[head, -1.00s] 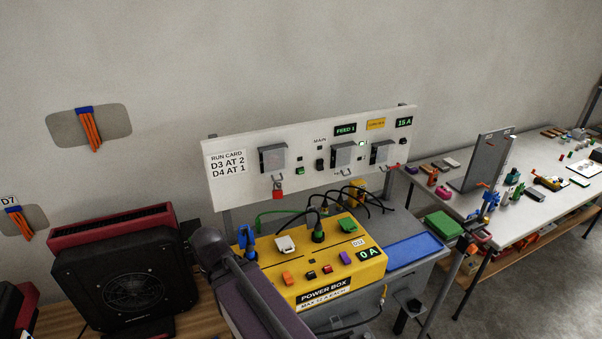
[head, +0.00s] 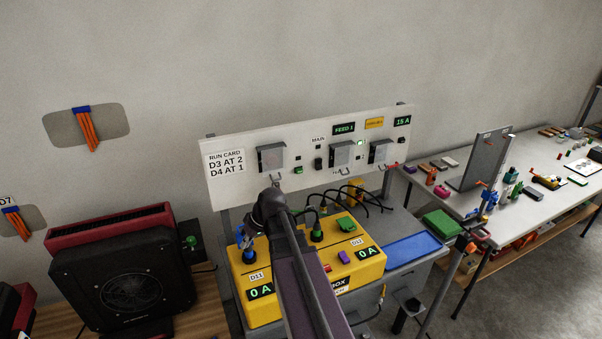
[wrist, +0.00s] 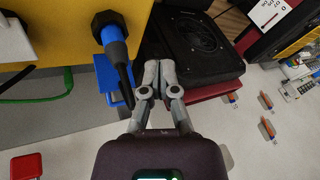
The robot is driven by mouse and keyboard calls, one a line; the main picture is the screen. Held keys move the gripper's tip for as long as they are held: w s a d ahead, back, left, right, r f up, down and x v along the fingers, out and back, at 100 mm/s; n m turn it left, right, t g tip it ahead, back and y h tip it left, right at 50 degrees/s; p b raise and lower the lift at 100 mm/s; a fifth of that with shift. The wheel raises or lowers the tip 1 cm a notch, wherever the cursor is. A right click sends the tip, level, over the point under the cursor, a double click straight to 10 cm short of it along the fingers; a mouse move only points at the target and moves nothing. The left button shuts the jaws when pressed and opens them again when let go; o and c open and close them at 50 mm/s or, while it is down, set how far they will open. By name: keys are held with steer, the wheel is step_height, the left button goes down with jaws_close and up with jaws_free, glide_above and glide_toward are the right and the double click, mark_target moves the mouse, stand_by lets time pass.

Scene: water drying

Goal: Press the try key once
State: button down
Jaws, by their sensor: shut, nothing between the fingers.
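I cannot make out which key is the try key; the small labels are too blurred. A white wall panel (head: 226,190) carries a green key (head: 298,170), a black switch (head: 318,164) under MAIN and several grey boxes. The yellow power box (head: 240,300) stands below it, its middle keys hidden by my arm in the head view. My gripper (wrist: 157,66) is shut and empty in the wrist view, beside a blue plug (wrist: 114,45) on the yellow box. No contact shows. In the head view its fingers are hidden behind my arm.
A dark fan unit (head: 130,285) stands left of the power box and shows beyond my fingers in the wrist view (wrist: 190,40). Black cables (head: 370,193) loop behind the power box. A blue tray (head: 412,247) lies at its right; a cluttered white table (head: 540,215) stands farther right.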

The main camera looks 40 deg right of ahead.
mark_target(297, 174)
steer(key=d+r+t, duration=0.3)
steer(key=d+t, duration=0.1)
steer(key=d, duration=1)
steer(key=w+d+r+t, duration=0.1)
steer(key=d+r+t, duration=0.3)
steer(key=d, duration=1)
steer(key=shift+w+d+n+y, duration=0.15)
steer(key=shift+w+n+y, duration=0.15)
steer(key=shift+n, duration=0.1)
steer(key=shift+w, duration=0.15)
steer(key=shift+w+d, duration=0.35)
steer(key=shift+w, duration=1.05)
steer(key=shift+w+d, duration=0.3)
steer(key=shift+w, duration=1.05)
steer(key=shift+w+d, duration=0.35)
steer(key=shift+w, duration=1.05)
steer(key=shift+w+d, duration=0.2)
steer(key=shift+w, duration=0.65)
steer(key=shift+s, duration=0.15)
steer(key=shift+s+a, duration=0.2)
steer(key=shift+s, duration=0.45)
steer(key=shift+s, duration=0.1)
steer(key=shift+s+a, duration=0.2)
steer(key=shift+s, duration=0.6)
steer(key=shift+s+a, duration=0.2)
steer(key=shift+s, duration=0.55)
steer(key=shift+s+a, duration=0.2)
steer(key=shift+s, duration=0.6)
